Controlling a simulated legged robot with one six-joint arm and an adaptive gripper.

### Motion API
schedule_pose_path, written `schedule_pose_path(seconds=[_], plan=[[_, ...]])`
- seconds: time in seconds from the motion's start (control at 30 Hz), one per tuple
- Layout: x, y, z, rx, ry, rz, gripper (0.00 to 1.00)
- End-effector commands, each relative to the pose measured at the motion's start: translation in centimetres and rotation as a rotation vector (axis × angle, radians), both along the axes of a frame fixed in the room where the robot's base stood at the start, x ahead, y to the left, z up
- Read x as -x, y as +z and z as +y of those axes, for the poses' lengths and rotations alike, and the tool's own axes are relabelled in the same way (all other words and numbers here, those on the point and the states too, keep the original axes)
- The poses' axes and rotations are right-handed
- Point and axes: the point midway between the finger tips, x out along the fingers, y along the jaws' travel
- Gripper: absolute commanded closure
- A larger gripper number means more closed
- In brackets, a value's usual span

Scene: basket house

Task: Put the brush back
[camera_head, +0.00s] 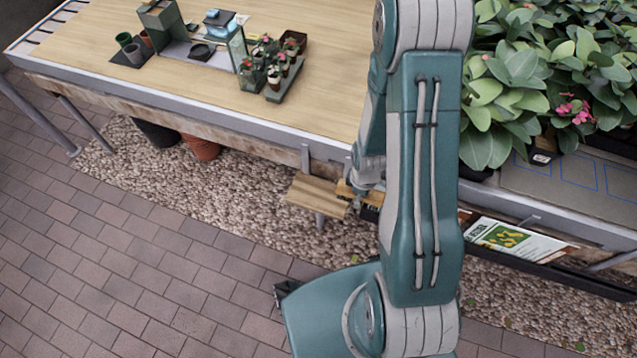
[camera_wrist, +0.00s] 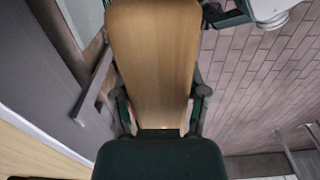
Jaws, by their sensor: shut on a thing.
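My gripper (camera_wrist: 161,108) is shut on a flat, light wooden piece, which I take to be the brush (camera_wrist: 154,55). One finger shows on each side of the wood in the wrist view. Any bristles are hidden. In the head view my gripper is mostly hidden behind my arm, beside the table's front edge. A bit of orange-brown wood (camera_head: 345,189), likely the brush, shows there next to a small slatted wooden shelf (camera_head: 316,194). I cannot tell whether the two touch.
A long wooden table (camera_head: 200,85) holds several potted plants (camera_head: 268,62) and a green tool holder (camera_head: 160,20). Leafy plants (camera_head: 520,80) fill the right. A printed bag (camera_head: 510,240) lies low on the right. The brick floor (camera_head: 120,250) at left is clear.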

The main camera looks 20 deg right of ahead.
Motion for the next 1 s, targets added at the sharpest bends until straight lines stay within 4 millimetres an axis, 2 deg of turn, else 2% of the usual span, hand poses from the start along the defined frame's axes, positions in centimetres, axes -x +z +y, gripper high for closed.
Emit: schedule_pose_path(seconds=[0.43, 0.6, 0.73, 0.87, 1.0], plan=[[-7.7, -4.1, 4.9, -0.001, 0.006, -0.001, 0.87], [-9.6, -7.2, 6.1, -0.001, 0.003, 0.002, 0.87], [-10.7, -8.7, 6.9, 0.0, 0.003, 0.0, 0.87], [-11.3, -9.5, 7.3, 0.0, 0.002, 0.0, 0.87], [-11.4, -11.5, 7.4, 0.0, 0.001, 0.004, 0.87]])
